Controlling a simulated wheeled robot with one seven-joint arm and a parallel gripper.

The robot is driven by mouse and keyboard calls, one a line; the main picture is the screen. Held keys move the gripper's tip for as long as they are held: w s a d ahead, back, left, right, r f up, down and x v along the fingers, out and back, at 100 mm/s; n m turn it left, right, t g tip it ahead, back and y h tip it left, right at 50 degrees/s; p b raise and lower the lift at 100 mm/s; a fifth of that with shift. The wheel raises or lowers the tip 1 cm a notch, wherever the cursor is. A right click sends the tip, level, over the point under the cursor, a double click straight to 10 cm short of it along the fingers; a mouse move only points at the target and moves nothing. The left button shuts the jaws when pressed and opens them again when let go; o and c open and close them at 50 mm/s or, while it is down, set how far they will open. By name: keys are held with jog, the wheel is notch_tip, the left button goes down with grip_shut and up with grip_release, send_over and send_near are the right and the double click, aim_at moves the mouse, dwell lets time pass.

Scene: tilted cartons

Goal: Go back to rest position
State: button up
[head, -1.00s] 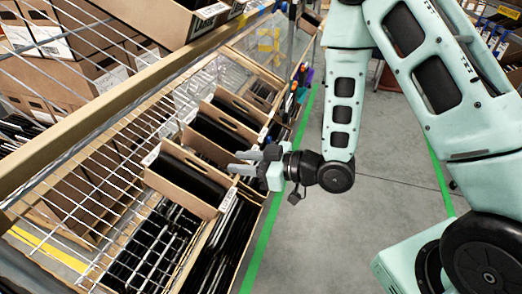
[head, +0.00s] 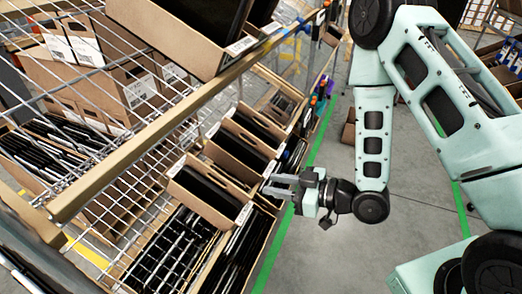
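My gripper (head: 280,186) is in the middle of the head view, at the end of my bent arm. Its grey fingers point left, over the right edge of the tilted cartons. The fingers look apart, with nothing visible between them. The nearest brown carton (head: 243,217) with dark flat items lies just left of and below the fingertips. Whether the fingers touch it cannot be told.
More tilted cartons (head: 238,146) with dark contents line the rack behind. A wire mesh shelf with a wooden beam (head: 150,135) stands at the left. Open grey floor (head: 335,258) with a green line (head: 283,235) lies right of the rack.

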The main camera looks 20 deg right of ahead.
notch_tip(320, 180, up, 7)
jog(key=s+a+g+h+p, duration=0.2)
jog(key=a+g+h+p, duration=0.1)
jog(key=g+h, duration=0.3)
jog(key=s+r+m+g+h+p, duration=0.1)
jog(key=s+r+g+h, duration=0.1)
jog(key=s+r, duration=0.3)
jog(key=s+d+r+m+g+h, duration=0.1)
jog(key=s+r+h, duration=0.2)
jog(key=s, duration=0.9)
notch_tip(320, 180, up, 4)
jog(key=shift+d+f+m+g+h+p, duration=0.2)
jog(key=shift+d+m+g+h+p, duration=0.1)
jog(key=shift+m+g+h+p, duration=0.1)
